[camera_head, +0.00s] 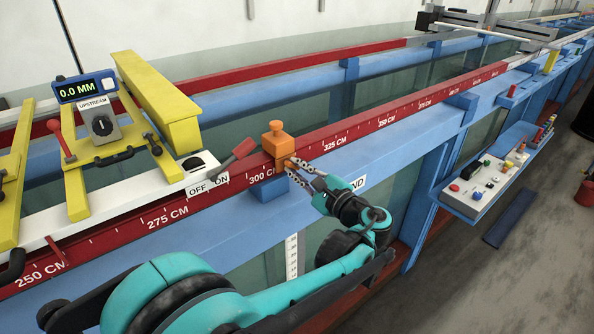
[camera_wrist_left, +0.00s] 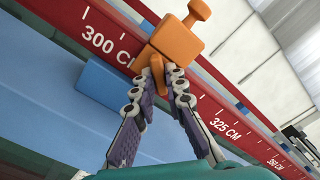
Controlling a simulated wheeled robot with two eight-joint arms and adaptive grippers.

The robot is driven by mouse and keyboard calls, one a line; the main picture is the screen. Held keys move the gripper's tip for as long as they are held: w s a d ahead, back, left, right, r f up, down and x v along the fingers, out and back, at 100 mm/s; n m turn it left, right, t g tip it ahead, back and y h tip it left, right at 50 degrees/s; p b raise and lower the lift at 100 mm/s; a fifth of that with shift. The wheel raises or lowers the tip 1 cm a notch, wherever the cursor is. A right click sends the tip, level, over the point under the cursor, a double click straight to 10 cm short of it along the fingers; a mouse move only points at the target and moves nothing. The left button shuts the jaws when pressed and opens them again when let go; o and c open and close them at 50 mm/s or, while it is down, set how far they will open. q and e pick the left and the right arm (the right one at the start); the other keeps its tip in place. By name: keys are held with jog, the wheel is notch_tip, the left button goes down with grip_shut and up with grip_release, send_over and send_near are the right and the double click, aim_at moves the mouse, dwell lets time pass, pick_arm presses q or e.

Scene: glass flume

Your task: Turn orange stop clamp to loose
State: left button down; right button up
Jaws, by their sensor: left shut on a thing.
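The orange stop clamp (camera_head: 278,144) sits on the red rail with the centimetre scale, just right of the 300 CM mark. It has a knob on top and a small orange lever on its front face. My left gripper (camera_head: 289,169) reaches the front of the clamp. In the left wrist view the orange clamp (camera_wrist_left: 176,42) is at the top centre, and its lever (camera_wrist_left: 157,72) lies between the fingertips of my left gripper (camera_wrist_left: 165,75), which is shut on it. My right gripper is not in view.
A yellow carriage (camera_head: 90,150) with a 0.0 MM display stands further left. A blue block (camera_head: 272,187) is below the clamp. A shelf with small items (camera_head: 490,180) is at the right.

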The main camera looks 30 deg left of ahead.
pick_arm(q)
jog(key=shift+n, duration=1.1)
jog(key=c, duration=1.6)
grip_release()
jog(key=shift+o, duration=0.2)
jog(key=v, duration=1.2)
